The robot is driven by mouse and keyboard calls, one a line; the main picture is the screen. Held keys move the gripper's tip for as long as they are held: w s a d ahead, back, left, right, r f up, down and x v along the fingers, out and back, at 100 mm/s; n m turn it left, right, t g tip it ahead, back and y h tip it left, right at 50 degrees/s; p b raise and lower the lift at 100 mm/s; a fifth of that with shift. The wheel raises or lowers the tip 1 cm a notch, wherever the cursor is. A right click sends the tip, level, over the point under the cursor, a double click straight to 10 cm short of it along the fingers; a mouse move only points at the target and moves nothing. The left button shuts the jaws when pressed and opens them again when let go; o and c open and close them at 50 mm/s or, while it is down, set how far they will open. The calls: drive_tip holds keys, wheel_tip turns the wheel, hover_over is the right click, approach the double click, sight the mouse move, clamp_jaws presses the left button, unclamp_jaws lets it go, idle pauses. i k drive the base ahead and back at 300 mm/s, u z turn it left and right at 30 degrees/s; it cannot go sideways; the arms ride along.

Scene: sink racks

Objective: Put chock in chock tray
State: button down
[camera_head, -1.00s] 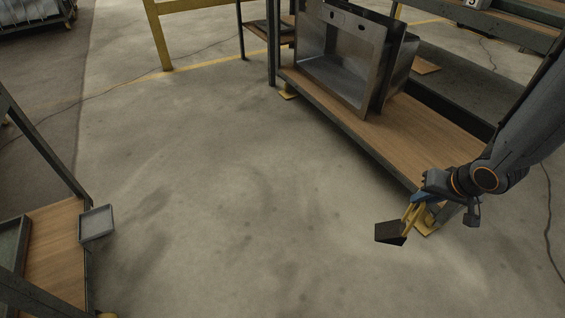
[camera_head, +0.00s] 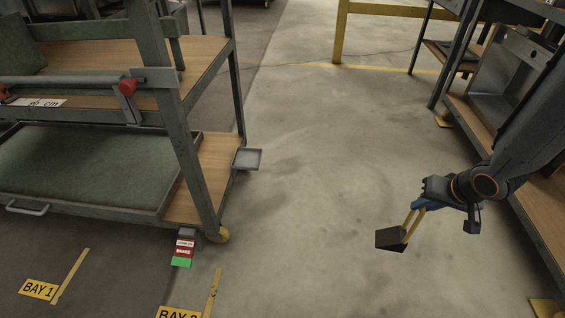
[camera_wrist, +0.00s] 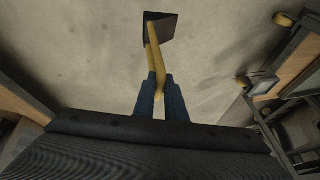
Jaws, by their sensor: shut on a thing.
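My gripper (camera_head: 407,226) is shut on a dark wedge-shaped chock (camera_head: 389,239) and holds it above the open floor at the right of the head view.
The rack cart (camera_head: 205,160) has a yellow-hubbed caster (camera_head: 219,235) and a red and green brake pedal (camera_head: 183,252). A rack with metal sinks (camera_head: 492,92) stands at the right, close to my arm. Clear floor (camera_head: 310,190) lies between them.

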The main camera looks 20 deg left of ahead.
sight(248, 160)
drive_tip(key=u, duration=1.15)
